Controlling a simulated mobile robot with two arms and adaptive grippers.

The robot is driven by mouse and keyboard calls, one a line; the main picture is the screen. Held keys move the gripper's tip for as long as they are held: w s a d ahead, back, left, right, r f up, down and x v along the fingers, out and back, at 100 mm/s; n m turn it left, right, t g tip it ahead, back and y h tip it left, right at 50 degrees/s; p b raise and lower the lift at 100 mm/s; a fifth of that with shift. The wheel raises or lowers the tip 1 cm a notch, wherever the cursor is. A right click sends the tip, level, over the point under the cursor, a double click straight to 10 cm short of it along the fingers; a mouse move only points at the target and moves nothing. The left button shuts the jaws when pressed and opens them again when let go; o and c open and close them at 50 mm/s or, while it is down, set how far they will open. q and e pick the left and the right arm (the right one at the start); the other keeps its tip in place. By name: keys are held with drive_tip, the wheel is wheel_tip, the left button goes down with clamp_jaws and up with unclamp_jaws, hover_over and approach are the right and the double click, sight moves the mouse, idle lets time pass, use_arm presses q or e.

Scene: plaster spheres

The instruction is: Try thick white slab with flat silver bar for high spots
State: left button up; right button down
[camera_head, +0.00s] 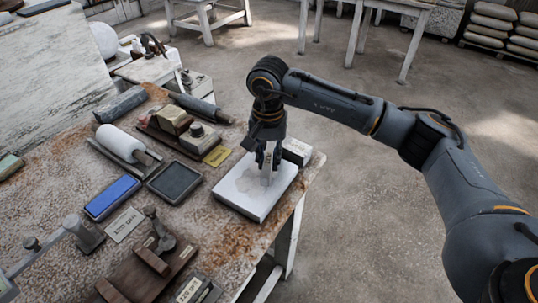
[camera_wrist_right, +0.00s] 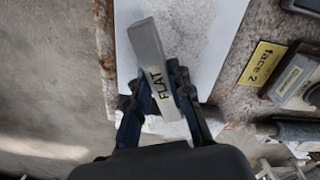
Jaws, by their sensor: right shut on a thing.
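The thick white slab (camera_head: 244,194) lies flat near the right edge of the worktable, with a faint grey patch on its top. My right gripper (camera_head: 268,165) is over the slab, pointing down. It is shut on the flat silver bar (camera_head: 267,178), whose upper part is between the fingers. In the right wrist view the bar (camera_wrist_right: 148,50) is marked "FLAT" and lies across the white slab (camera_wrist_right: 200,35). I cannot tell whether the bar touches the slab. My left gripper is not in view.
A small pale block (camera_head: 297,151) stands behind the slab. Bare tabletop lies in front of the slab.

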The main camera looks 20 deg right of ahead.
drive_tip(key=shift+s+r, duration=0.15)
drive_tip(key=shift+s, duration=0.05)
drive_tip(key=shift+a, duration=0.1)
drive_tip(key=shift+w+a+f+b, duration=0.2)
drive_tip(key=shift+w+a+b, duration=0.2)
drive_tip(key=shift+w+b, duration=0.15)
drive_tip(key=shift+w+a+b, duration=0.3)
drive_tip(key=shift+w+a, duration=0.25)
drive_tip(key=shift+w, duration=0.15)
drive_tip(key=shift+f+b, duration=0.55)
drive_tip(key=shift+b, duration=0.05)
drive_tip(key=shift+s, duration=0.1)
